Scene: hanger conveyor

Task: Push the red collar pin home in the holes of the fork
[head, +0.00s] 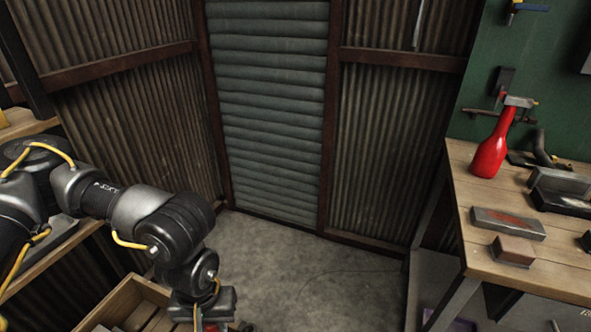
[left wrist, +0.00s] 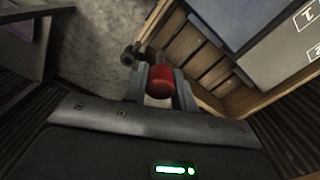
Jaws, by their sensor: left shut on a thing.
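The red collar pin (left wrist: 160,82) shows in the left wrist view as a red rounded end between the two fingers of my left gripper (left wrist: 161,88), which is shut on it. Small dark rounded parts (left wrist: 130,55) show just beyond the left finger; I cannot tell whether they belong to the pin or something behind it. In the head view my left gripper (head: 205,322) is cut off by the bottom edge, with a speck of red at it. I cannot make out the fork or its holes in either view. My right gripper is not in view.
A slatted wooden crate (head: 140,308) lies below my left arm; its slats also show in the left wrist view (left wrist: 205,65), beside blue-grey boxes (left wrist: 240,20). A workbench (head: 468,228) with a red bottle (head: 491,150) and blocks stands at right. The concrete floor (head: 310,275) between is clear.

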